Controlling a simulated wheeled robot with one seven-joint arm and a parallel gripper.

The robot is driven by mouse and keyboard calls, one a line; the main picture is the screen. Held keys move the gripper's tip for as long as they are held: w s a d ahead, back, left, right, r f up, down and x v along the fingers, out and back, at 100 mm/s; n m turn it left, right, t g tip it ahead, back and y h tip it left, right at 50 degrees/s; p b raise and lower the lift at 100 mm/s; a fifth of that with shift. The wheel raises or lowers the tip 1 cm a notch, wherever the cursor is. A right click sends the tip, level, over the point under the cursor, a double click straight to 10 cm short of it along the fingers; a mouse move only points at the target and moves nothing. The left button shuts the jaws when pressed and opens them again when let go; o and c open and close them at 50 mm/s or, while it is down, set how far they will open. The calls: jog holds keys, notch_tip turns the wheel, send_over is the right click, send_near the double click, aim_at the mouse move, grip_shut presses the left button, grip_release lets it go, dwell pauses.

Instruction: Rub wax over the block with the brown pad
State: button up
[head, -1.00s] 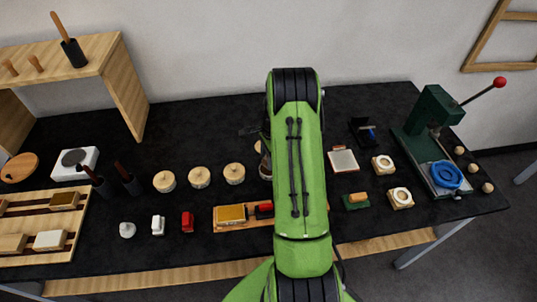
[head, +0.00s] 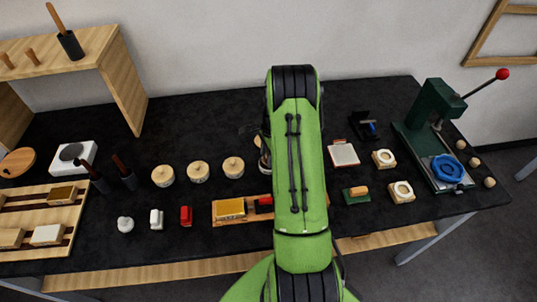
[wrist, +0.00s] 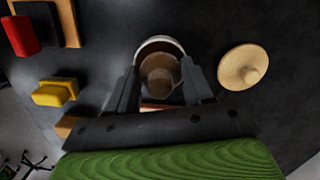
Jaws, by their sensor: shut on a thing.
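My gripper (wrist: 160,88) is shut on a brown piece (wrist: 160,72), which I take to be the brown pad; its outline is dim. In the wrist view the held piece is at a round pale-rimmed open pot (wrist: 160,42); whether it touches the inside I cannot tell. In the head view my green arm hides the gripper and most of this pot. A yellow-topped block (head: 230,208) lies in a wooden tray (head: 222,222) in front of the pots, left of my arm, with a red piece (head: 264,204) at its right end.
A round knobbed wooden lid or lidded pot (wrist: 243,67) is beside the open pot. Several lidded pots (head: 198,171) stand left. A yellow piece (wrist: 55,92) lies nearer the front edge. A red block (head: 187,215) stands left of the tray. A green press (head: 432,125) stands right.

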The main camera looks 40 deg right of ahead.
jog(key=shift+f+b, duration=0.4)
jog(key=shift+f, duration=0.1)
dwell(1.1)
notch_tip(320, 180, up, 7)
jog(key=p, duration=0.5)
jog(key=shift+r, duration=0.15)
dwell(0.7)
jog(key=w+a+n, duration=0.1)
jog(key=a+n, duration=0.2)
jog(key=w+a+n, duration=0.2)
jog(key=a+n, duration=0.1)
jog(key=a, duration=0.1)
jog(key=w+a+n+g, duration=0.1)
jog(key=a+n, duration=0.2)
jog(key=a, duration=0.1)
jog(key=shift+w+a+f, duration=0.25)
jog(key=shift+w, duration=0.1)
jog(key=a+n+h, duration=0.1)
jog(key=a+n, duration=1.1)
jog(key=a, duration=0.2)
jog(key=shift+w+a+n+g+b, duration=0.2)
jog(key=shift+w+n+g+b, duration=0.15)
jog(key=shift+n+g, duration=0.05)
